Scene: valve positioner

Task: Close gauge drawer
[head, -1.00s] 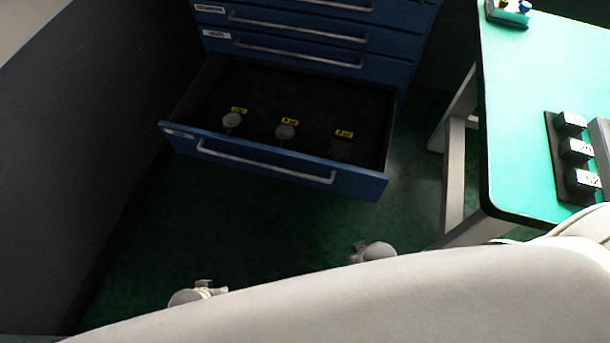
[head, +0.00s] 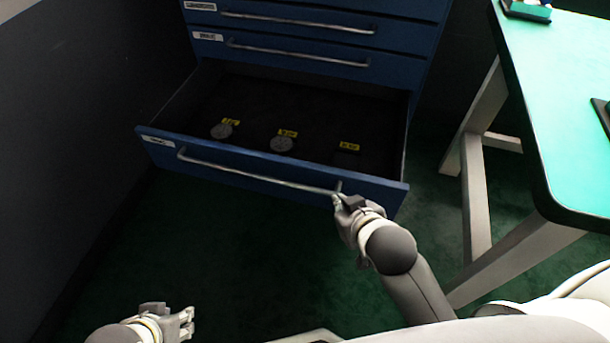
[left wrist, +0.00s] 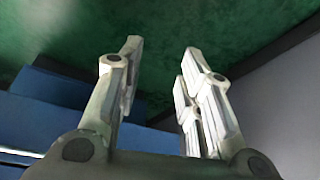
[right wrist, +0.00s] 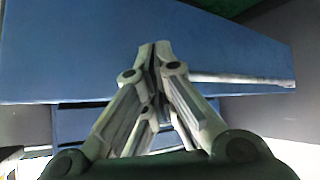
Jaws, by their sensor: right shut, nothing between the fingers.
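The gauge drawer (head: 265,176) is the open bottom drawer of the blue cabinet, with a long silver handle (head: 255,176) on its front. Inside lie two round gauges (head: 222,131) (head: 283,144) with yellow tags, and a third yellow tag (head: 349,146) near a dark spot. My right gripper (head: 340,196) is shut and empty at the right end of the handle; contact is unclear. In the right wrist view its fingertips (right wrist: 155,48) are together in front of the blue drawer front (right wrist: 90,50). My left gripper (head: 188,322) is open, low and apart from the drawer, above the floor.
Closed blue drawers (head: 300,40) are above the open one. A green-topped bench (head: 570,110) with pale legs (head: 475,190) stands to the right. A dark wall (head: 70,110) is on the left. The green floor (head: 230,250) in front of the drawer is clear.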

